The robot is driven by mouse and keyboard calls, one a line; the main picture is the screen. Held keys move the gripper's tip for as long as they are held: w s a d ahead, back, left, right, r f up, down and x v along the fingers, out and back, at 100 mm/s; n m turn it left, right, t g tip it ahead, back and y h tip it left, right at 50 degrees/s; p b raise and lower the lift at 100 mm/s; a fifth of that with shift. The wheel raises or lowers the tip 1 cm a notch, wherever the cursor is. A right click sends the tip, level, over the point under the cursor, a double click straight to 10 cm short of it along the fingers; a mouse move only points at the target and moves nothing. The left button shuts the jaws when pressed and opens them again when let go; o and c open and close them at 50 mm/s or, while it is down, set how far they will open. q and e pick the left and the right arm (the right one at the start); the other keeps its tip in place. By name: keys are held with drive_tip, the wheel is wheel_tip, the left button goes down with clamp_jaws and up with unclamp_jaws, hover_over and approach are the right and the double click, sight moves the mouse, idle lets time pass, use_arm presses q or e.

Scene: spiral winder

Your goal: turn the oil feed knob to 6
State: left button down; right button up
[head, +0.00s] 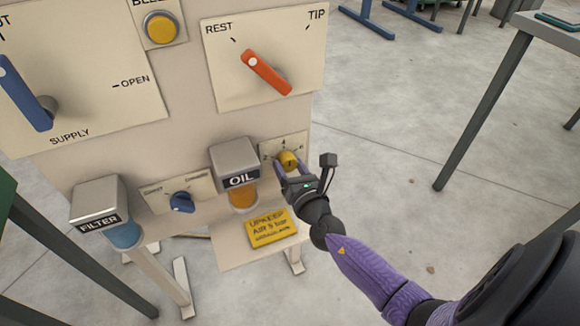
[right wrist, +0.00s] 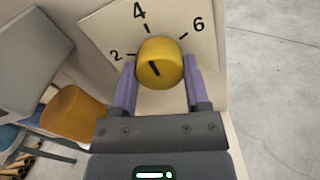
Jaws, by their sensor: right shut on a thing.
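The oil feed knob (head: 288,160) is a small round yellow knob on a pale dial plate with numbers, low on the right of the panel. In the right wrist view the knob (right wrist: 160,55) has a short black line on its face, slanting up and left. The plate (right wrist: 207,60) shows 2 at left, 4 at top and 6 at right. I cannot tell exactly which mark the line points to. My right gripper (right wrist: 160,85) has its purple fingers on either side of the knob and is shut on it. My left gripper is out of view.
The grey-capped OIL unit (head: 236,160) with its amber bowl juts out just left of the knob. A yellow upkeep label (head: 271,228) is below. A blue knob (head: 182,202), FILTER unit (head: 98,203), red lever (head: 266,73) and blue lever (head: 25,97) share the panel. Open floor lies to the right.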

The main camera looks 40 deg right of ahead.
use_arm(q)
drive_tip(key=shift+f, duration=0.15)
use_arm(e)
drive_tip(key=shift+m, duration=0.4)
drive_tip(key=shift+f+m+b, duration=0.1)
drive_tip(key=shift+m+b, duration=0.55)
drive_tip(key=shift+m, duration=0.35)
drive_tip(key=m+b, duration=0.1)
drive_tip(key=m, duration=0.3)
drive_tip(key=shift+m, duration=0.3)
drive_tip(key=m+b, duration=0.1)
drive_tip(key=m, duration=0.3)
drive_tip(key=shift+m, duration=1.1)
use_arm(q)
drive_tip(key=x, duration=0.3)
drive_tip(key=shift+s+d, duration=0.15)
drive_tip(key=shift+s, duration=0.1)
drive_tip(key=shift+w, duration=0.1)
use_arm(e)
drive_tip(key=shift+m, duration=0.3)
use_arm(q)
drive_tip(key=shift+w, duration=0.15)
